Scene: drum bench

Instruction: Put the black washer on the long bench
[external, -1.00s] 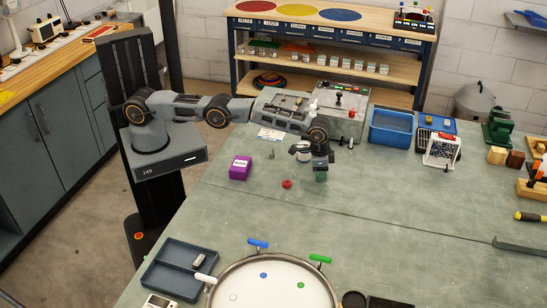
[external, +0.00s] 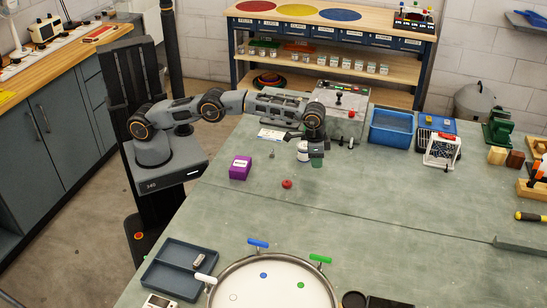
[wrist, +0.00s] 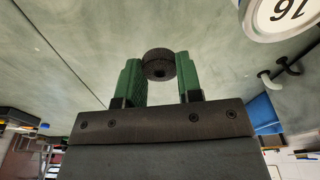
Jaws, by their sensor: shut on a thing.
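The black washer (wrist: 158,64) is a thick dark ring with a small hole, held between the green fingertips of my gripper (wrist: 157,78) in the wrist view. In the external view my gripper (external: 316,162) is over the far part of the large grey-green bench (external: 370,205), just right of a white jar. The washer cannot be made out there. The exact gap between gripper and bench top is hard to tell. Which surface is the long bench is not labelled; a wooden-topped bench (external: 75,48) also runs along the left wall.
A control box (external: 340,98) and a blue bin (external: 391,127) are behind. A drum (external: 270,285) and a tray (external: 180,270) are at the front. The bench middle is clear.

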